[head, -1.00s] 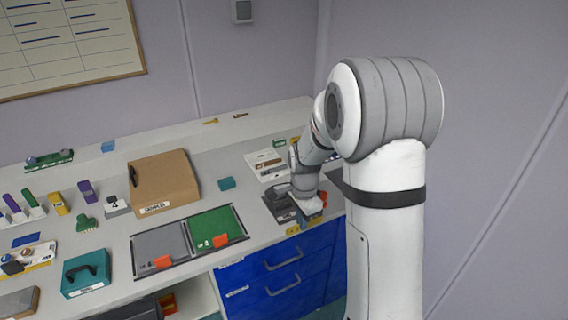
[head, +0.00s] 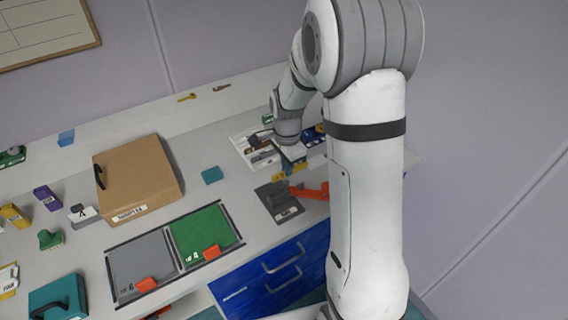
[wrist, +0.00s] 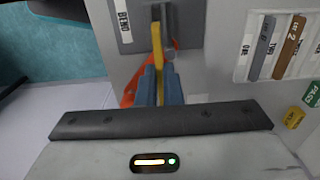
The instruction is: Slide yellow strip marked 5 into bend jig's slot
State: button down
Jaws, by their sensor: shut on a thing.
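In the wrist view my gripper (wrist: 159,78) is shut on a narrow yellow strip (wrist: 157,48), which points away from me toward the bend jig. The bend jig is a dark grey plate (wrist: 130,40) with a raised block, labelled in white. The strip's far end overlaps the block; I cannot tell whether it is inside the slot. The mark 5 is not readable. In the head view the jig (head: 274,203) lies near the bench's front edge. My gripper (head: 291,162) is just behind it, with a bit of yellow (head: 279,177) showing between.
An orange part (head: 312,190) lies close beside the jig and shows under my gripper. A white card with strips (wrist: 278,52) is at the right in the wrist view. Grey and green mats (head: 207,234) and a cardboard box (head: 135,180) lie to the left.

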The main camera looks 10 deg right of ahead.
jog(key=shift+a+f+b, duration=0.1)
jog(key=shift+f+b, duration=2.1)
jog(key=shift+f, duration=0.5)
jog(key=shift+f, duration=0.15)
jog(key=c, duration=1.5)
grip_release()
notch_tip(320, 180, up, 7)
jog(key=shift+r+b, duration=0.1)
jog(key=shift+b, duration=0.25)
jog(key=shift+r, duration=0.35)
